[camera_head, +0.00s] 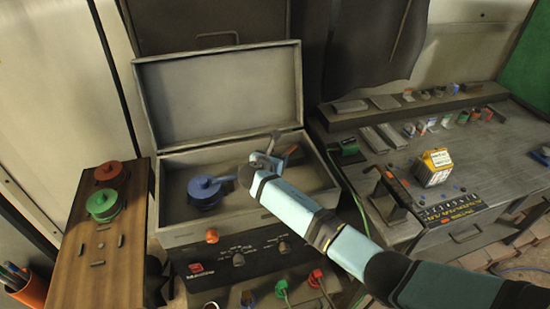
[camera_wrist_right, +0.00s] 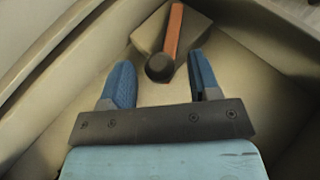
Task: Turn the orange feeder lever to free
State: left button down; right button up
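The orange feeder lever (camera_wrist_right: 174,35) stands out from a beige block inside the open grey case (camera_head: 214,88). A dark round knob (camera_wrist_right: 159,67) is at its near end. In the head view a small part of the lever (camera_head: 291,151) shows behind my right gripper (camera_head: 268,150). In the right wrist view my right gripper (camera_wrist_right: 160,66) has its two blue fingers apart with nothing held. I see no contact, but cannot tell the depth. My left gripper is in neither view.
A blue round handle (camera_head: 206,190) sits left in the case. Red (camera_head: 110,173) and green (camera_head: 104,205) handles stand on a wooden panel at left. A bench (camera_head: 440,175) with a yellow box (camera_head: 434,167) is at right.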

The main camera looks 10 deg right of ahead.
jog(key=shift+s, duration=0.1)
jog(key=v, duration=1.3)
jog(key=shift+s+a+b, duration=0.25)
jog(key=shift+a+b, duration=0.05)
jog(key=shift+b, duration=0.05)
jog(key=shift+r, duration=0.1)
jog(key=shift+c, duration=0.4)
